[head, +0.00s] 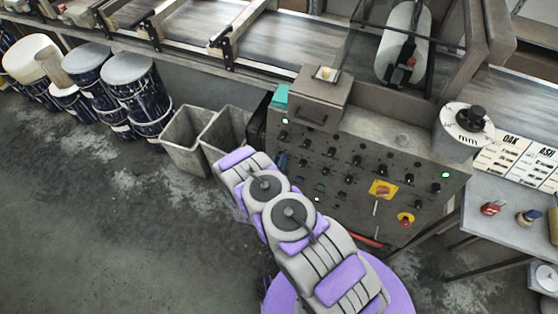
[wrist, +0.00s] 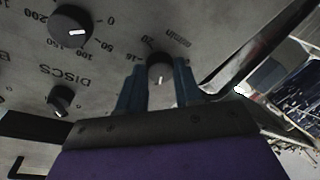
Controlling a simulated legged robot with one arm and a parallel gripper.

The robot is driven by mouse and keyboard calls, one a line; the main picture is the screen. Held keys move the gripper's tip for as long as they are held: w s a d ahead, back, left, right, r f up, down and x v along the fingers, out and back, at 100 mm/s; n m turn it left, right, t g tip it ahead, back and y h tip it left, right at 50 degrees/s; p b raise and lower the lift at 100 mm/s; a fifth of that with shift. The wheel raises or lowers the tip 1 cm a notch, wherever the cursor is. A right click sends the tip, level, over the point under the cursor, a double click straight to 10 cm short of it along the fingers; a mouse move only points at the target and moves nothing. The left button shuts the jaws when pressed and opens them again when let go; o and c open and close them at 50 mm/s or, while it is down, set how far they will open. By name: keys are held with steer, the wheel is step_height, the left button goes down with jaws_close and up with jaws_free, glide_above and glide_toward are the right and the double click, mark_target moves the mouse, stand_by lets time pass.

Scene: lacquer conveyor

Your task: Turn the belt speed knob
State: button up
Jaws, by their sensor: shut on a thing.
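The belt speed knob (wrist: 160,70) is a round black knob with a white pointer mark, on the grey control panel (head: 335,150). The lettering beside it in the wrist view appears upside down and reads m/min. My gripper (wrist: 159,79) has one blue-grey finger on each side of this knob and is shut on it. The white mark points towards my gripper's palm. In the head view my arm reaches the panel's left side, and the fingers and this knob are hidden or too small to make out.
Other black knobs (wrist: 70,25) and (wrist: 63,99) sit close beside in the wrist view, one marked DISCS. Grey bins (head: 186,141) stand left of the panel. A side table (head: 510,215) stands right. Open floor lies at the left.

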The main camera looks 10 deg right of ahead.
steer(key=n, duration=0.4)
steer(key=shift+w+a+r+n+y+p, duration=0.1)
steer(key=shift+r+n+y+p, duration=0.1)
steer(key=shift+n+y+p, duration=0.2)
steer(key=n+g, duration=0.1)
steer(key=n, duration=0.4)
steer(key=shift+w+a+r+p, duration=0.1)
steer(key=shift+p, duration=0.25)
steer(key=n+g, duration=0.1)
steer(key=n, duration=0.4)
steer(key=shift+n+g, duration=0.5)
steer(key=shift+n, duration=0.9)
steer(key=shift+h, duration=0.3)
steer(key=o, duration=0.8)
steer(key=shift+o, duration=1.1)
steer(key=shift+p, duration=0.3)
